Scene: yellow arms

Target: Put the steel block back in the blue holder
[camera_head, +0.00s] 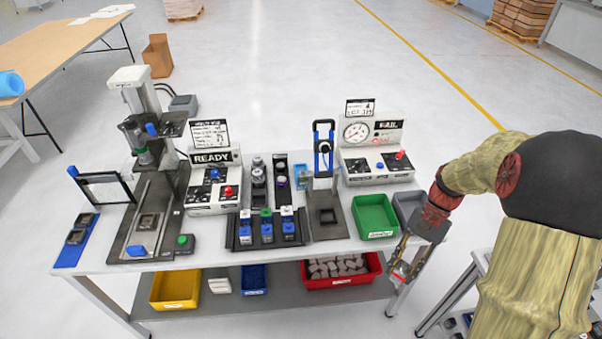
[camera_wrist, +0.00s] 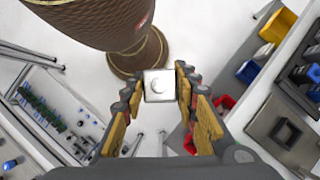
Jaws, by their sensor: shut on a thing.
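The steel block shows in the wrist view as a pale, shiny square (camera_wrist: 159,86) with a round mark on its face. My gripper (camera_wrist: 158,100) is shut on it, with a finger at each side. In the head view my gripper (camera_head: 402,268) hangs at the right end of the workbench, beside the grey bin. The block is too small there to make out clearly. A flat blue holder (camera_head: 71,254) with two dark square seats lies at the bench's far left end, well away from my gripper. I cannot tell whether its seats are filled.
The workbench (camera_head: 300,254) carries a press stand (camera_head: 130,80), a READY box (camera_head: 213,180), a FAIL gauge box (camera_head: 375,165), a black rack (camera_head: 236,240) and a green bin (camera_head: 375,213). A red bin (camera_head: 340,283) sits on the lower shelf.

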